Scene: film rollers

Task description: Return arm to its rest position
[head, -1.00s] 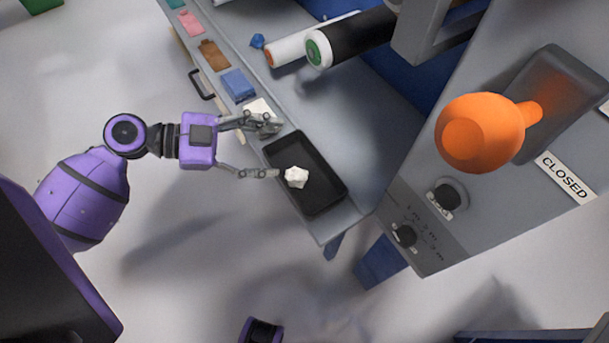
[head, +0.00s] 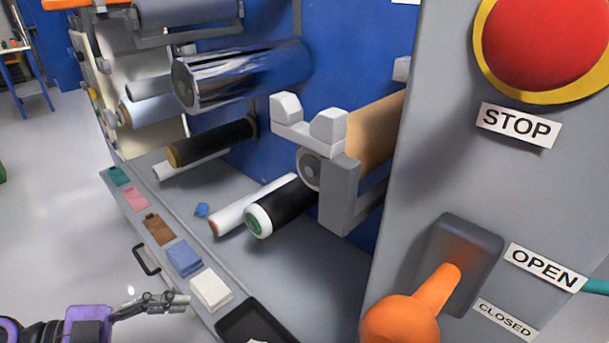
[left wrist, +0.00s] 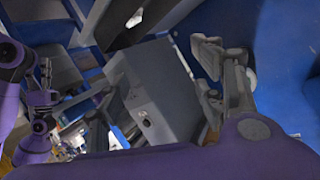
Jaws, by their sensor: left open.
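My left gripper (head: 183,305) is at the bottom left of the head view, with its purple body and one grey finger showing. The visible fingertip is just left of the white pad and the black tray in the picture. The jaws are open and I see nothing held. The left wrist view shows its grey fingers (left wrist: 222,75) in front of blue and grey machine surfaces. The black tray (head: 240,318) lies on the grey ledge, with a sliver of a white piece (head: 258,340) in it. My right gripper is not in view.
Colored pads, including a blue one (head: 184,258) and a white one (head: 210,289), line the ledge beside a black handle (head: 146,260). Several rollers, one black (head: 282,207), lie or hang behind. An orange lever (head: 405,318) stands right. Open floor (head: 60,220) is at left.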

